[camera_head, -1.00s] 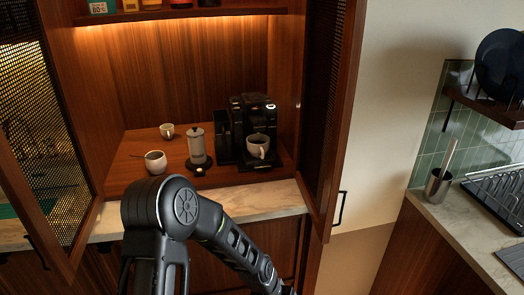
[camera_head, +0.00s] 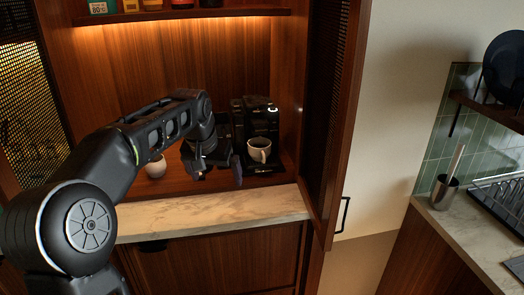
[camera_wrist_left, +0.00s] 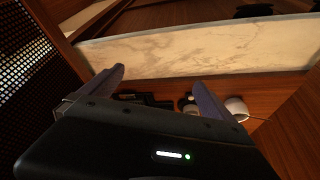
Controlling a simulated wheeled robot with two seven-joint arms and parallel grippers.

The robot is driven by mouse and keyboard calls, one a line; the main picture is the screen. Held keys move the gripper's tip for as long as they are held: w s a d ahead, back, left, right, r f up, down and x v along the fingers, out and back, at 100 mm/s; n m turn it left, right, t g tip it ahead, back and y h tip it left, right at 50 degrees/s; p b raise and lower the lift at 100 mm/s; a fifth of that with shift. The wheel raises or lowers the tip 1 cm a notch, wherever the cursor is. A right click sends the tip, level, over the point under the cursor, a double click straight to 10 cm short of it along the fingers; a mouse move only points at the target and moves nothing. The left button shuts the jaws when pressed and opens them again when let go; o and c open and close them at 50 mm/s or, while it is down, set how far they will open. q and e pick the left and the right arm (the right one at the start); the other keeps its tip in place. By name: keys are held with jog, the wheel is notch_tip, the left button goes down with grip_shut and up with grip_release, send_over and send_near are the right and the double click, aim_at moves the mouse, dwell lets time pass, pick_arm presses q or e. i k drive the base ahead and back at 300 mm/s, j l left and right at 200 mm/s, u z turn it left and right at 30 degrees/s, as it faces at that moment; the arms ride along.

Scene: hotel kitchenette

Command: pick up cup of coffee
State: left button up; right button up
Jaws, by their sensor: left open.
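The cup of coffee (camera_head: 259,149) is a white mug with dark liquid, standing on the black coffee machine (camera_head: 262,118) inside the open cabinet. My left gripper (camera_head: 218,170) is open and empty, to the left of the mug and in front of the machine's left part, with a gap between the nearer finger and the mug. My right gripper is not in view.
A round white cup (camera_head: 156,168) stands left of my gripper, partly behind my arm. The pale stone counter edge (camera_head: 215,213) runs in front of the wooden shelf. The open cabinet door (camera_head: 333,120) bounds the right side. A steel holder (camera_head: 444,192) stands on the right counter.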

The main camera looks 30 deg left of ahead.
aim_at(258, 155)
jog(key=i, duration=0.9)
